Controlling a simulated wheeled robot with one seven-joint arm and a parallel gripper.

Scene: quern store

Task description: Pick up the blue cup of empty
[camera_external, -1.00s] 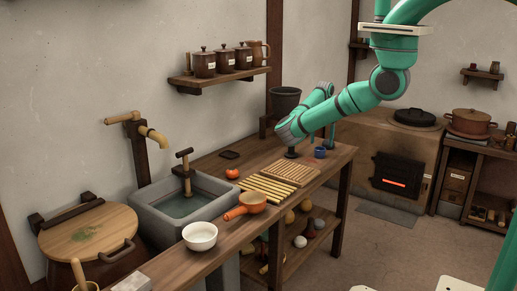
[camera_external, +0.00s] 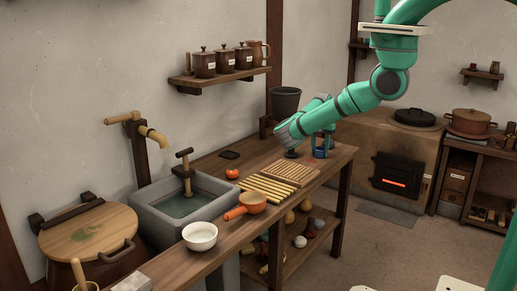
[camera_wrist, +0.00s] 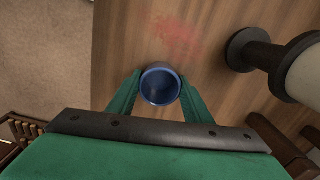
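The blue cup (camera_external: 319,154) stands upright near the far right end of the wooden worktable (camera_external: 222,252). In the wrist view the cup (camera_wrist: 160,88) is seen from above, with a dark blue inside in which I see no contents. My gripper (camera_wrist: 160,74) points down with one green finger on each side of the cup. The fingers look spread, with the tips close beside the cup wall; I cannot tell whether they touch it. In the external view my gripper (camera_external: 323,146) partly hides the cup.
A dark-footed object with a pale body (camera_wrist: 255,50) stands right of the cup in the wrist view. A reddish stain (camera_wrist: 175,35) marks the tabletop. A slatted wooden board (camera_external: 290,175) lies in front, and a dark pot (camera_external: 286,102) stands behind. The table edge is close left of the cup.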

